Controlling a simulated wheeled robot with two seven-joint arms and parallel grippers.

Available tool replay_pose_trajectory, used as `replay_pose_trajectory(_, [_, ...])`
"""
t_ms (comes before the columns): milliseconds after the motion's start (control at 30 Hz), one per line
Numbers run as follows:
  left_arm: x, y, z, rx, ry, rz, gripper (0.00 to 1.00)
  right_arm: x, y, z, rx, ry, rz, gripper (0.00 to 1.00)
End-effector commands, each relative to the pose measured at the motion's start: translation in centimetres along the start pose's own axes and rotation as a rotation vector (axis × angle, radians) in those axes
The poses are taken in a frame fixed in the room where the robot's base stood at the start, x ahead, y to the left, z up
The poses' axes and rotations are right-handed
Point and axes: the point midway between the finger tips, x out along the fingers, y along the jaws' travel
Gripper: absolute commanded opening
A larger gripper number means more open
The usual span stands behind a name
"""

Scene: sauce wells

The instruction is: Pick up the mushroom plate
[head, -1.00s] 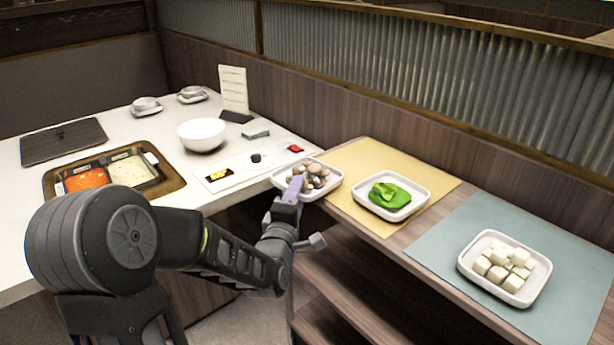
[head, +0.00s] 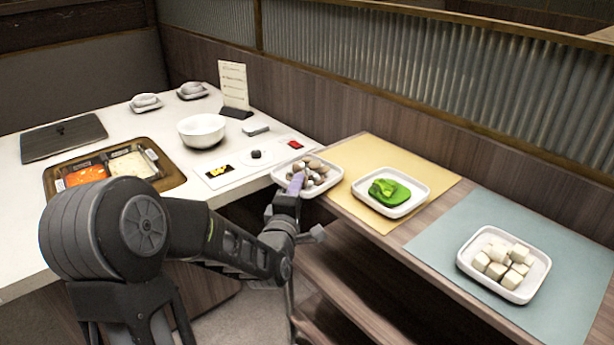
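The mushroom plate (head: 334,180) is a white, rounded square dish holding several brown and pale mushrooms (head: 313,169). It sits at the left end of the wooden shelf, by the white table's edge and the yellow mat. My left gripper (head: 296,183) is at the plate's near side, with its purplish finger reaching over the near rim beside the mushrooms. The finger hides part of the rim, and I cannot tell whether the gripper is closed on it. My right gripper is not in view.
A plate of green leaves (head: 421,199) stands on the yellow mat (head: 345,155), and a plate of white cubes (head: 541,276) on the blue mat (head: 450,240). A white bowl (head: 201,131) and a sauce tray (head: 172,182) are on the table. A wooden partition runs behind.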

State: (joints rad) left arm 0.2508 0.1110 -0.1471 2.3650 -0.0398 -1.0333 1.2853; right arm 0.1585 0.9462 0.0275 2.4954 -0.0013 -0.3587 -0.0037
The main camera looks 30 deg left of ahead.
Motion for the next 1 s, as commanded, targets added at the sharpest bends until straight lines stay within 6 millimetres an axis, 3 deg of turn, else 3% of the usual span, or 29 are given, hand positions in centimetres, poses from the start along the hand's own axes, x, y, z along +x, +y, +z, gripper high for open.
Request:
replay_pose_trajectory(367, [0.0, -0.01, 0.0, 0.0, 0.0, 0.0, 0.0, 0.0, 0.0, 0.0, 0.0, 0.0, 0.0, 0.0])
replay_pose_trajectory(1000, [0.03, 0.2, 0.0, 0.0, 0.0, 0.003, 0.0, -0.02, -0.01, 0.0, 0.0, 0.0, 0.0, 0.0])
